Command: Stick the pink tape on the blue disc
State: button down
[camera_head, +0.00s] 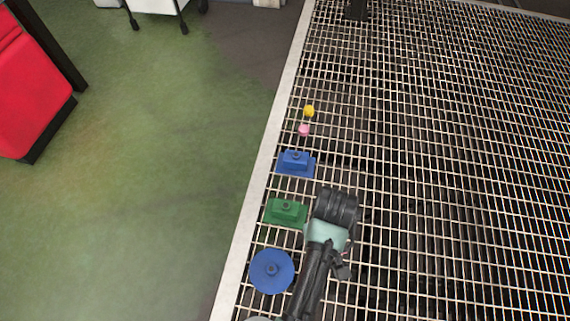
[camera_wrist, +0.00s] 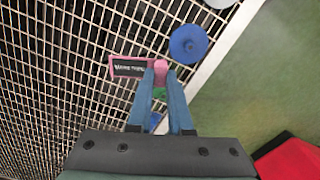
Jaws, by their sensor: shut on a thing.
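The blue disc (camera_head: 271,270) lies flat on the grating near its left edge, with a small knob at its centre. It also shows in the wrist view (camera_wrist: 188,43), ahead and right of my fingertips. My gripper (camera_wrist: 160,78) is shut on the pink tape (camera_wrist: 130,67), a pink-bordered strip with a dark lettered middle. A pink part of it sits between the fingertips, and the strip sticks out to the left. The tape appears apart from the disc. In the head view my arm hides the fingers and the tape.
A green block (camera_head: 286,211) and a blue block (camera_head: 296,163) stand in line beyond the disc. A small pink piece (camera_head: 304,129) and a yellow piece (camera_head: 309,111) lie farther on. The grating (camera_head: 450,180) is open to the right; its pale edge (camera_head: 256,190) borders green floor.

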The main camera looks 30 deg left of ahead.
jog(key=s+a+f+n+b, duration=0.15)
jog(key=f+n+b, duration=0.25)
jog(key=f, duration=0.4)
jog(key=a+f+n+b, duration=0.2)
jog(key=f+n+b, duration=0.1)
jog(key=f, duration=0.4)
jog(key=n+b, duration=0.7)
jog(key=n, duration=0.1)
send_near(284, 280)
notch_tip(284, 280, down, 6)
jog(key=b, duration=0.7)
jog(key=shift+r+b, duration=0.2)
jog(key=shift+b, duration=0.15)
jog(key=shift+s+f, duration=0.1)
jog(key=shift+f, duration=0.45)
jog(key=c, duration=0.8)
grip_release()
jog(key=shift+o, duration=0.2)
jog(key=shift+r, duration=0.1)
notch_tip(284, 280, up, 13)
jog(key=p, duration=0.6)
